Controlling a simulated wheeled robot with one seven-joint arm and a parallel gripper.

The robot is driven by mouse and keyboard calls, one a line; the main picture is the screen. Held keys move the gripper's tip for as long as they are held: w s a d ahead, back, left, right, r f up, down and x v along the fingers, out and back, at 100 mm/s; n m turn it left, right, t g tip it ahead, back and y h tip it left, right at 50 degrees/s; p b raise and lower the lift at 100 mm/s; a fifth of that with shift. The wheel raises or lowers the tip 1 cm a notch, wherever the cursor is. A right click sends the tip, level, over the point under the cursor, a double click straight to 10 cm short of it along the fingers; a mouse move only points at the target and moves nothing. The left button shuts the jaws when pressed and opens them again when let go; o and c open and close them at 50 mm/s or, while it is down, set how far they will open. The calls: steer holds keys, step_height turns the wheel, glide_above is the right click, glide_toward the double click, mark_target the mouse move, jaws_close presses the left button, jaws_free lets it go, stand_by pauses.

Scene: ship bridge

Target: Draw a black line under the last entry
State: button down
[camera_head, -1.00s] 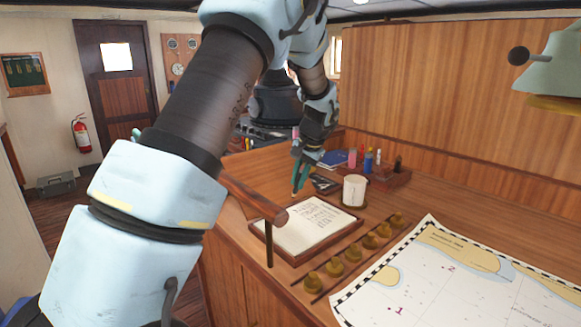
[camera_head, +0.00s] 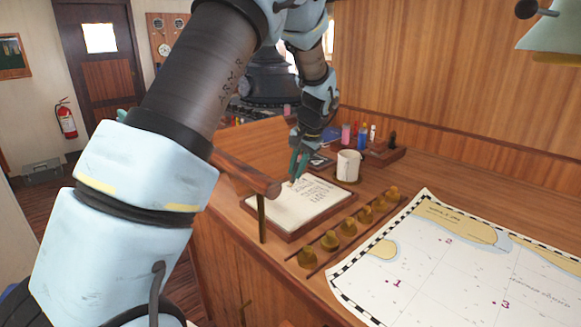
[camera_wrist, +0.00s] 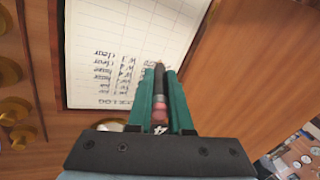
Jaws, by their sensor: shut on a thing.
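The logbook page (camera_head: 275,214) lies in a brown frame on the desk, with rows of dark handwriting on it. In the wrist view the ruled page (camera_wrist: 110,18) appears with its writing upside down. My gripper (camera_head: 297,174) is low over the far part of the page. In the wrist view my gripper (camera_wrist: 160,75) has its green fingers shut on a slim pen (camera_wrist: 160,100) with a dark tip, grey band and pink rear end. The tip is over the page near the writing; I cannot tell whether it touches. The fingers hide part of the entries.
A row of brass weights (camera_head: 348,228) and a chart (camera_head: 440,270) lie in front. A wooden rail (camera_head: 245,178) runs along the desk's left edge.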

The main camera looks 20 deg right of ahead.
steer(key=s+d+b, duration=0.2)
steer(key=s+d, duration=0.3)
steer(key=s, duration=0.5)
steer(key=w+a+p, duration=0.1)
steer(key=w+a, duration=0.1)
steer(key=w, duration=0.2)
steer(key=w+a+p, duration=0.1)
steer(key=w+a, duration=0.1)
steer(key=w, duration=0.2)
steer(key=w+a+p, duration=0.1)
steer(key=w+a, duration=0.1)
steer(key=w, duration=0.2)
steer(key=shift+w+a, duration=0.15)
steer(key=shift+w, duration=0.15)
steer(key=shift+s+a, duration=0.1)
stand_by(0.4)
steer(key=shift+f+b, duration=0.5)
steer(key=shift+f, duration=0.15)
stand_by(2.8)
steer(key=shift+s, duration=0.15)
steer(key=shift+s+d, duration=0.3)
steer(key=shift+s, duration=0.05)
steer(key=shift+s, duration=0.15)
steer(key=shift+s+d, duration=0.2)
steer(key=shift+s, duration=0.15)
stand_by(0.5)
